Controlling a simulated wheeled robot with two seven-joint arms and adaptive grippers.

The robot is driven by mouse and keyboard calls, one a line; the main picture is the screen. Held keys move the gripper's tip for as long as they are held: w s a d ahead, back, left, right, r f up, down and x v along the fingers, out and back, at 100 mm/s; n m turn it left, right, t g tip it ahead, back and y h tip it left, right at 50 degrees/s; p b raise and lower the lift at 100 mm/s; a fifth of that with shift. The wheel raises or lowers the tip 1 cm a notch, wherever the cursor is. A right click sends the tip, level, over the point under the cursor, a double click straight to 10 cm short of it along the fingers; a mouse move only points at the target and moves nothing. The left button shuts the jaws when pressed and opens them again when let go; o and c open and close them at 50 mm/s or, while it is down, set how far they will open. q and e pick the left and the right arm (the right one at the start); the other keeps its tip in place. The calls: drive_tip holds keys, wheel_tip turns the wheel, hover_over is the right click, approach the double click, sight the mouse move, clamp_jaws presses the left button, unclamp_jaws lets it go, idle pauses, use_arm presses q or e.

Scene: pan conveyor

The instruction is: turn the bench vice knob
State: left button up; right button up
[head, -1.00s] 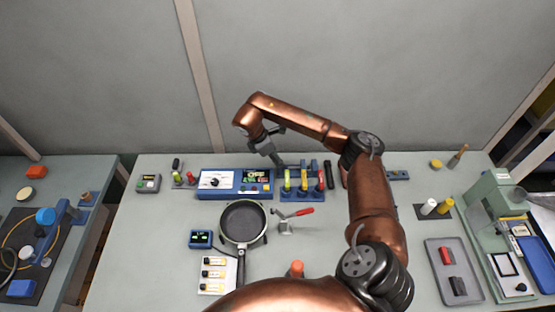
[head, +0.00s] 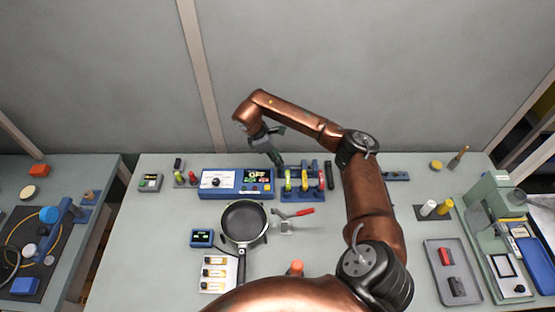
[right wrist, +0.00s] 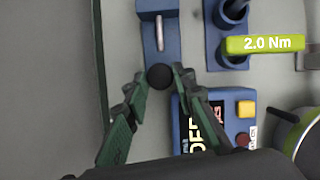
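The bench vice, a blue block with a grey metal bar (right wrist: 160,33), is at the top of the right wrist view. A round black knob (right wrist: 160,77) shows at its near end. My right gripper (right wrist: 160,82) has its two dark green fingers on either side of the knob, with small gaps that look open; contact is hard to judge. In the head view my right gripper (head: 278,161) points down at the back of the bench, next to a blue stand, and hides the knob there. My left gripper is not in view.
A blue box with an OFF display (head: 224,184) stands left of the gripper. Coloured-handled tools (head: 304,180) stand close on its right, one labelled 2.0 Nm in the wrist view (right wrist: 266,44). A frying pan (head: 243,220) and a red-handled clamp (head: 295,212) lie in front.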

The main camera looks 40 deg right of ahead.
drive_tip(key=o, duration=0.5)
drive_tip(key=v, duration=1.2)
drive_tip(key=shift+d, duration=0.1)
